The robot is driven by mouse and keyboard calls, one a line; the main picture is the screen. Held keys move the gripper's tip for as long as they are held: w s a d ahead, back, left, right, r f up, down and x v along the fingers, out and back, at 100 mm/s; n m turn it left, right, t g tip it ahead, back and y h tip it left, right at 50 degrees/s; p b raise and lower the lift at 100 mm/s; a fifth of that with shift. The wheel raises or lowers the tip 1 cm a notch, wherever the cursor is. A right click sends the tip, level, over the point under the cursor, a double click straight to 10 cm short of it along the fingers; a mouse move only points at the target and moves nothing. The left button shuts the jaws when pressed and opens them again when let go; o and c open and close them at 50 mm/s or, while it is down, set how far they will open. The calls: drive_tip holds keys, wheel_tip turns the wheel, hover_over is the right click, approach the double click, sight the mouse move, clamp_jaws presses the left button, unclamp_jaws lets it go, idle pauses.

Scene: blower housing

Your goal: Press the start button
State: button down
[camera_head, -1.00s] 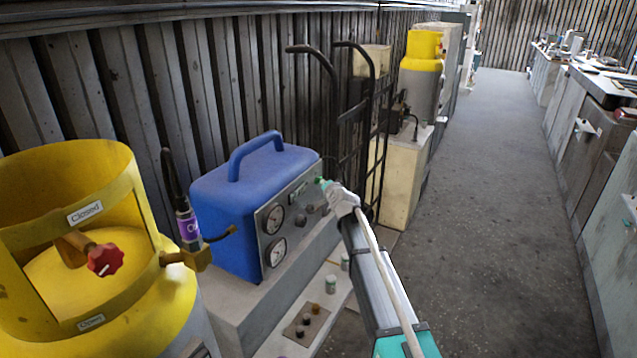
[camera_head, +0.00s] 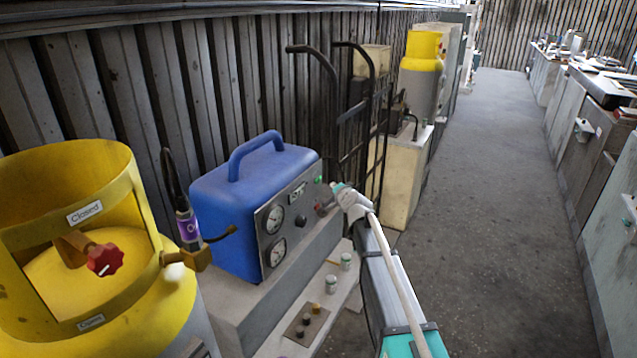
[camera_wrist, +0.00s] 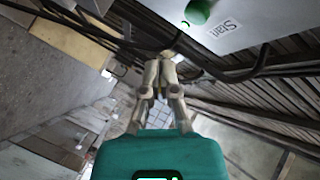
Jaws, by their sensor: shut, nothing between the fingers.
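The blue machine (camera_head: 228,200) has a grey front panel with gauges. A green button (camera_wrist: 198,12) sits at the top of the wrist view beside a "Start" label (camera_wrist: 225,28). In the head view a small green spot (camera_head: 319,180) shows at the panel's upper right. My gripper (camera_wrist: 163,58) is shut and empty, its fingertips together, below and left of the button in the wrist view and apart from it. In the head view my gripper (camera_head: 326,206) is beside the right end of the panel; its tips are hard to make out there.
A yellow cylinder guard with a red valve knob (camera_head: 105,260) stands at the front left. A black hand truck (camera_head: 355,110) stands behind the machine. The aisle floor (camera_head: 470,200) at the right is clear.

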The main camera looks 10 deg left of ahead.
drive_tip(key=shift+s+d, duration=0.2)
drive_tip(key=shift+d, duration=0.35)
drive_tip(key=shift+s+d, duration=0.2)
drive_tip(key=shift+d, duration=0.3)
drive_tip(key=s+d+f+n+g+h, duration=0.2)
drive_tip(key=s+d+f+g, duration=0.2)
drive_tip(key=s+d, duration=0.4)
drive_tip(key=s+d+f+n+g+h+p, duration=0.1)
drive_tip(key=s+d+f+g, duration=0.3)
drive_tip(key=s, duration=1.4)
drive_tip(key=s+d+f+n+g+h, duration=0.3)
drive_tip(key=s+d+f+g, duration=0.1)
drive_tip(key=s+d, duration=0.8)
drive_tip(key=shift+s+d+f+g+h+p, duration=0.3)
drive_tip(key=shift+s+d+g+h+p, duration=0.1)
drive_tip(key=shift+s+g, duration=0.6)
